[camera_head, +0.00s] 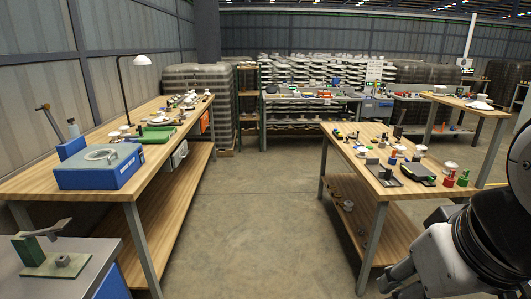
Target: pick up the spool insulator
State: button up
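I cannot tell for certain which piece is the spool insulator; the small parts are too small to identify. Several pale and coloured pieces stand on the right wooden table (345,146), among them a whitish round piece (450,166) near its right edge. More pale round pieces (125,131) stand on the left workbench (28,183). My arm (450,255) fills the lower right corner, in front of the right table's near end.
A blue machine (98,172) and a lamp (140,61) stand on the left workbench. A green-based press (45,258) is at lower left. Red and green pieces (456,179) and a dark tray (385,175) are on the right table. The floor aisle (250,220) is clear.

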aim_at(363, 150)
jog(key=i+z, duration=0.1)
jog(key=i, duration=0.5)
jog(key=i+j+z, duration=0.1)
jog(key=i, duration=0.45)
jog(key=i+j+z, duration=0.1)
jog(key=i, duration=0.5)
jog(key=i+l+z, duration=0.25)
jog(key=i+z, duration=0.15)
jog(key=i, duration=0.15)
jog(key=i+l+z, duration=0.1)
jog(key=i+z, duration=0.35)
jog(key=i, duration=0.15)
